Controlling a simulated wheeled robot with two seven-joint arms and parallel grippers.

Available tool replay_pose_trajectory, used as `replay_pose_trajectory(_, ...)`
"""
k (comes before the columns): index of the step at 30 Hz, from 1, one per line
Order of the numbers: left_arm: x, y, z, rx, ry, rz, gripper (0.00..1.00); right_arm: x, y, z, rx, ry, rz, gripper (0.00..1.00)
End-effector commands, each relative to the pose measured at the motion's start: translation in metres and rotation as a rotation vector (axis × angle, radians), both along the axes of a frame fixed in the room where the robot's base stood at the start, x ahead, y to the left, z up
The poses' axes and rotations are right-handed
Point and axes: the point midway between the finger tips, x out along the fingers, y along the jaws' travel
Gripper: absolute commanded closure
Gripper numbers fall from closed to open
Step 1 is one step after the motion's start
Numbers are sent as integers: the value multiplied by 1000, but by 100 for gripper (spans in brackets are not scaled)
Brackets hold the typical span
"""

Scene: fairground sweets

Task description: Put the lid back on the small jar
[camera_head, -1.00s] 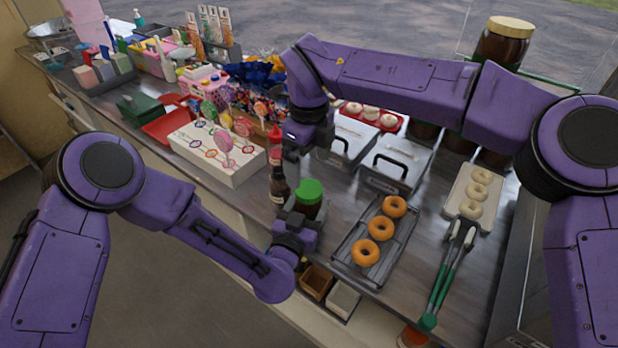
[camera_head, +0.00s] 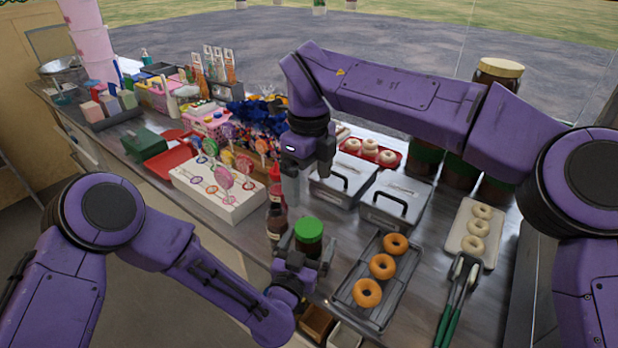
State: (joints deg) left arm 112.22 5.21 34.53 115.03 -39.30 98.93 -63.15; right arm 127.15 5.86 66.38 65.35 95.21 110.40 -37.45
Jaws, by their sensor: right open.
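The small jar (camera_head: 307,250) is dark with a green lid (camera_head: 309,229) sitting level on its top. It is upright near the front edge of the counter. My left gripper (camera_head: 303,252) comes in low from the front, with a finger on each side of the jar, and appears shut on its body. The gripper hides the jar's lower part. My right gripper (camera_head: 296,188) hangs fingers down above and slightly behind the lid, open and empty, apart from the lid.
A dark sauce bottle with a red top (camera_head: 276,205) stands close left of the jar. A rack of orange doughnuts (camera_head: 370,315) lies to the right, with tongs (camera_head: 456,300) beyond. A lollipop box (camera_head: 222,200) is to the left. Lidded metal containers (camera_head: 396,207) stand behind.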

Motion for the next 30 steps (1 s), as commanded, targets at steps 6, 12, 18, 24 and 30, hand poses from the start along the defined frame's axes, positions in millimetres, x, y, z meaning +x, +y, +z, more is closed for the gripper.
replay_pose_trajectory(6,-24,9,-4,2,2,-3,2,0,0,-11,0,0,0,4)
replay_pose_trajectory(12,-66,24,-4,3,0,-4,2,0,0,-26,0,0,0,4)
replay_pose_trajectory(18,-93,35,-2,2,-1,-3,2,0,0,-34,0,0,0,4)
replay_pose_trajectory(24,-99,37,0,1,0,0,2,0,0,-34,0,0,0,4)
replay_pose_trajectory(30,-98,37,0,0,0,0,2,0,0,-34,0,0,0,4)
